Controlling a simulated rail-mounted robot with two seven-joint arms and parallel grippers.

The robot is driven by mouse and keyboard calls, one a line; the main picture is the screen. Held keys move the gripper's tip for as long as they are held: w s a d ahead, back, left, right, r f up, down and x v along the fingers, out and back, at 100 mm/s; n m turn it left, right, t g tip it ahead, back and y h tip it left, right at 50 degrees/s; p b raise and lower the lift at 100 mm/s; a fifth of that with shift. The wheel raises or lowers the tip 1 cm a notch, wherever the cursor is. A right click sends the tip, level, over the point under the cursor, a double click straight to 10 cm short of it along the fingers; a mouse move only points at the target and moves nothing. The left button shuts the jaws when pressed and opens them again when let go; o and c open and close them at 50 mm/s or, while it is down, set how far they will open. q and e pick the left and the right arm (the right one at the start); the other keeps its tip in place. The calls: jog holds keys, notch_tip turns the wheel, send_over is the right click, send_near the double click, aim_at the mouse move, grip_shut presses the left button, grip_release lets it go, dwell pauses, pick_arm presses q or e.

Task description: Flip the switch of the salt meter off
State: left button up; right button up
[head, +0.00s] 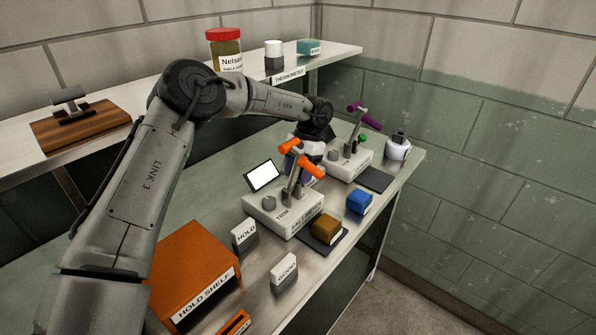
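The salt meter (285,213) is a pale box on the metal bench, labelled "SALT METER" and "TRIM" on its front. A lever with an orange crossbar handle (301,158) stands up from its top and leans. A grey knob (268,202) sits on the box, and a lit white screen (263,176) tilts up behind it. I cannot make out which part is the switch. My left arm reaches over the bench, and its gripper (300,165) points down behind the orange handle. Its fingers are mostly hidden, so contact and opening cannot be told. My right gripper is not in view.
A similar device with a purple handle (364,117) stands behind. A brown block (325,226) rests on a dark pad; a blue block (359,201) is nearby. HOLD and second small signs (284,268) and an orange hold shelf (195,265) stand in front. A wall shelf (345,54) runs behind.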

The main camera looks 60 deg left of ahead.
pick_arm(q)
jog(key=shift+c, duration=0.4)
jog(key=c, duration=0.8)
